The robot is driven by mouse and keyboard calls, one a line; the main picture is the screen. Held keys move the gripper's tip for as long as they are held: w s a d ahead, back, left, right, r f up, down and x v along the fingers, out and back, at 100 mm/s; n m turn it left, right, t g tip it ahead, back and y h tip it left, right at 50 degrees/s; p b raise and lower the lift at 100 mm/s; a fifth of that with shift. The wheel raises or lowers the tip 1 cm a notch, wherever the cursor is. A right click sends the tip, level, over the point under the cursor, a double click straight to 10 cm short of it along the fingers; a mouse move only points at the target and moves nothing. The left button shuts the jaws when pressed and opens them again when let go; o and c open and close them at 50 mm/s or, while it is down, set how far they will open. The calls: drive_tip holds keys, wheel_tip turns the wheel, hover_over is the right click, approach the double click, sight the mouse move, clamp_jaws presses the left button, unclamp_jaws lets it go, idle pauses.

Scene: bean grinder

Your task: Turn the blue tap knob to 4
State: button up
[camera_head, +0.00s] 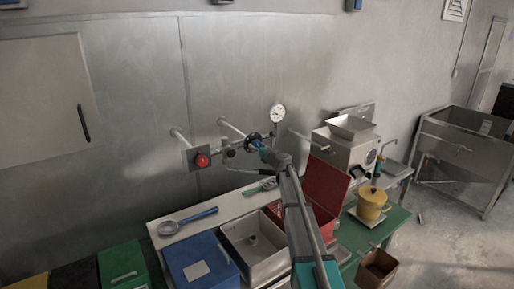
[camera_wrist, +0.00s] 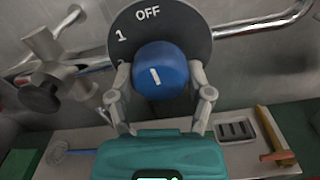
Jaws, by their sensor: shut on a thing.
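The blue tap knob (camera_wrist: 170,62) sits in the middle of the wrist view, in front of a round dark dial plate (camera_wrist: 190,30). The plate shows "OFF" at the top and "1" at the upper left; the 4 is not visible. A short white mark on the knob tilts slightly left of upright, roughly toward OFF or between OFF and 1. My gripper (camera_wrist: 162,80) is shut on the knob, one finger on each side. In the head view, the dark dial (camera_head: 250,140) is at the end of my arm on the wall piping, and the knob is mostly hidden by my gripper (camera_head: 264,149).
Below stand a sink (camera_head: 230,240), a blue box (camera_head: 200,262), an open red box (camera_head: 325,185) and a grinder (camera_head: 340,150).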

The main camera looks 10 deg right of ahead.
drive_tip(key=n, duration=1)
drive_tip(key=shift+w+d, duration=0.1)
drive_tip(key=n, duration=0.4)
drive_tip(key=shift+r, duration=0.1)
drive_tip(key=n, duration=1.8)
drive_tip(key=shift+r, duration=0.1)
